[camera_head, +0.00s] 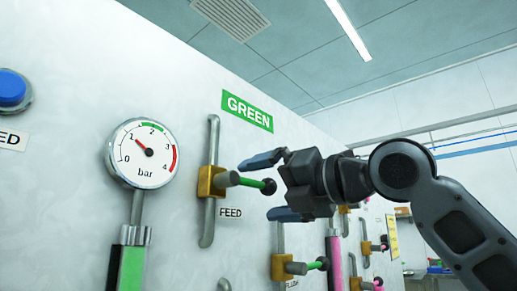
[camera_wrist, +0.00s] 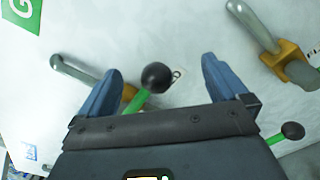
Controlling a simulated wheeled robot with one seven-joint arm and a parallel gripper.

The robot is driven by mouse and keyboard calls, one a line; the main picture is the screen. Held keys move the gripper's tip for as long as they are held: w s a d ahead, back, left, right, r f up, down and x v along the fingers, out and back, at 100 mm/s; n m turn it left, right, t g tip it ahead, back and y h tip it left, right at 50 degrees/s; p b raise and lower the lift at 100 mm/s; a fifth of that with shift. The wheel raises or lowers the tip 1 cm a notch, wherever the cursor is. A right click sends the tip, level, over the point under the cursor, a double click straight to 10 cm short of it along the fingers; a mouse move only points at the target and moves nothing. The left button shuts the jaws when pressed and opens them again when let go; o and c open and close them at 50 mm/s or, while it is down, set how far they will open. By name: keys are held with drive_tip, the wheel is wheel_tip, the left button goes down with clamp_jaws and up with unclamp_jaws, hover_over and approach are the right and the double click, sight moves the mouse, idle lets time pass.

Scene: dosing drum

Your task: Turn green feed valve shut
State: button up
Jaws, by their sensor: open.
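The green feed valve has a brass body (camera_head: 211,181) on a vertical grey pipe, below a GREEN sign (camera_head: 247,110) and beside a FEED label (camera_head: 230,212). Its green lever (camera_head: 250,183) ends in a black knob (camera_head: 268,187) and sticks out to the right in the head view, across the pipe's line. My gripper (camera_head: 256,189) is open, with one blue finger above the lever and one below. In the wrist view, the knob (camera_wrist: 156,77) lies between the spread fingers, nearer the left one, apparently touching neither. The wrist view hides part of the valve body behind the left finger.
A pressure gauge (camera_head: 143,153) reading about 1 bar is left of the valve. A second valve with a green lever (camera_head: 318,264) is below right, close to my gripper. More valves with pink parts stand farther right along the wall.

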drive_tip(key=b+v, duration=0.2)
drive_tip(key=v, duration=0.7)
drive_tip(key=shift+d, duration=0.1)
idle(0.7)
